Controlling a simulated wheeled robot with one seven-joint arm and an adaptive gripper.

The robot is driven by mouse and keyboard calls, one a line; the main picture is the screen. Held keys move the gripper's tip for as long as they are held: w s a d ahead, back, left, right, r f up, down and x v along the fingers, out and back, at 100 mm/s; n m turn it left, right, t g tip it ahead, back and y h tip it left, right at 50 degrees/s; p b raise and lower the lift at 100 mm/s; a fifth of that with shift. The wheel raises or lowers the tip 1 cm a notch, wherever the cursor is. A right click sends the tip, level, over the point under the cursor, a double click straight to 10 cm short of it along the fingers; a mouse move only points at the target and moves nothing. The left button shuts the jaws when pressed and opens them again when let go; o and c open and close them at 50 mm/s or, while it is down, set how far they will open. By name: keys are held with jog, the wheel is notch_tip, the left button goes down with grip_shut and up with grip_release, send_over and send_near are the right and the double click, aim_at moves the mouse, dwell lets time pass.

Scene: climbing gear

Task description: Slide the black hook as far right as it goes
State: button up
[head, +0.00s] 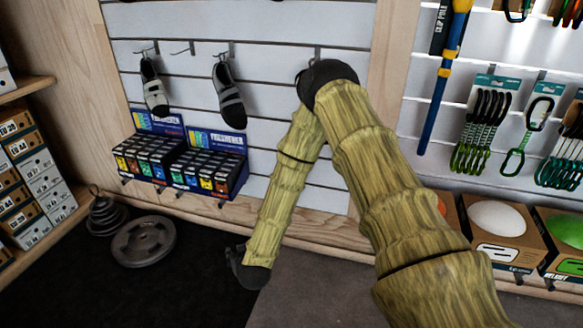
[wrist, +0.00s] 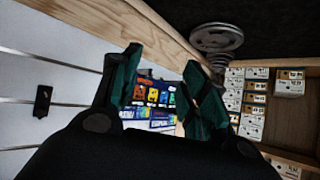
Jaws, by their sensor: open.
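Several dark hooks sit on the white slat wall in the head view. An empty hook (head: 182,48) is between two hooks that carry climbing shoes, and another hook (head: 316,54) shows partly behind my arm. I cannot tell which of them is the black hook. A small black piece (wrist: 42,101) on the slats, perhaps a hook, shows at the left of the wrist view, clear of my fingers. My gripper (head: 243,272) hangs low in front of the wall, well below the hooks. In the wrist view my gripper (wrist: 162,62) is open, with nothing held between its green-dark fingers.
A grey shoe (head: 155,95) and a dark shoe (head: 229,100) hang on the wall. Display boxes (head: 215,190) stand below them. Weight plates (head: 143,241) lie on the floor at left, near shelved boxes (head: 30,180). A wooden post (head: 392,60) edges the panel on the right.

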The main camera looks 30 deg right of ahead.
jog(key=w+d+r+m+t+h+b, duration=0.2)
jog(key=w+d+r+h+b, duration=0.1)
jog(key=w+d+b, duration=0.4)
jog(key=w+d+r+m+t+h+b, duration=0.1)
jog(key=w+d+r+m+h+b, duration=0.1)
jog(key=w+d+b, duration=0.45)
jog(key=w+d+r+m+g+h+b, duration=0.1)
jog(key=w+d+r+m+h+b, duration=0.1)
jog(key=d, duration=0.5)
jog(key=w+d+r+m+g+h+b, duration=0.1)
jog(key=w+d+r+m+h+b, duration=0.1)
jog(key=w+d+b, duration=0.3)
jog(key=w+d+r+m+h+b, duration=0.1)
jog(key=w+d+r+h+b, duration=0.2)
jog(key=d, duration=0.7)
jog(key=shift+w+r+m+g+h+b, duration=0.3)
jog(key=shift+m+g+h+b, duration=0.1)
jog(key=shift+b, duration=0.4)
jog(key=shift+w+d+r, duration=0.15)
jog(key=shift+w+d, duration=0.35)
jog(key=shift+d, duration=0.05)
grip_shut()
